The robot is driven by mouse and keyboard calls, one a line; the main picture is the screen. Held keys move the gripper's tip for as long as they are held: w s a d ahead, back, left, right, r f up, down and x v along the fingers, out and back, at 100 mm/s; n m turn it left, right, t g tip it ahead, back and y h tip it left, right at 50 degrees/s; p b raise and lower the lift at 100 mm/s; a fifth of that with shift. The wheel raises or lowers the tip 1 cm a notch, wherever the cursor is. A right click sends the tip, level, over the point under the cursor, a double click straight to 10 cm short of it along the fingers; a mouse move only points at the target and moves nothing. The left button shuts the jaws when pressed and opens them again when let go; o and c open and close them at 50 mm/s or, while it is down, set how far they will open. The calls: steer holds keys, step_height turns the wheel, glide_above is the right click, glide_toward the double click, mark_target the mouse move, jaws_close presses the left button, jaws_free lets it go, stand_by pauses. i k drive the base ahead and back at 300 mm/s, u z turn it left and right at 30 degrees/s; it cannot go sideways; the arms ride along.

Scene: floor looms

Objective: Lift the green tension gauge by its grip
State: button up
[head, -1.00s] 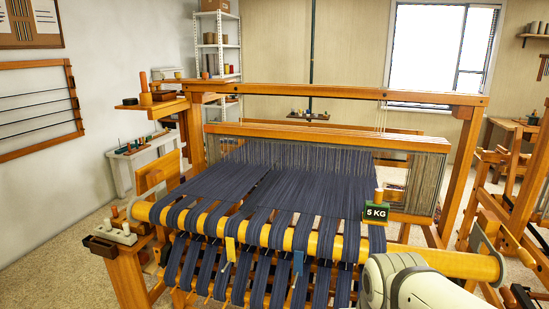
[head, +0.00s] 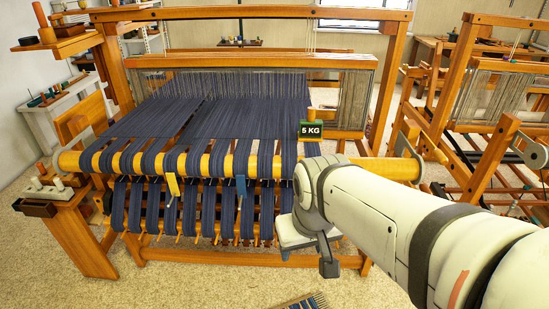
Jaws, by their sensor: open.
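My gripper (head: 316,255) shows only in part at the end of my pale arm, low in front of the loom. It is open and is below and apart from the gauge. Part of it is hidden by my wrist.
The loom's yellow beam (head: 400,169) runs across in front of the gauge. A yellow tag (head: 173,186) and a blue tag (head: 241,187) hang on the warp. A second loom (head: 500,110) stands at the right. The carpet in front is mostly clear, with a striped mat (head: 305,302).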

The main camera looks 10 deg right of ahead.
mark_target(311, 129)
steer(key=z, duration=2.9)
steer(key=k, duration=0.65)
steer(key=u, duration=1.3)
steer(key=i, duration=0.95)
steer(key=z, duration=0.05)
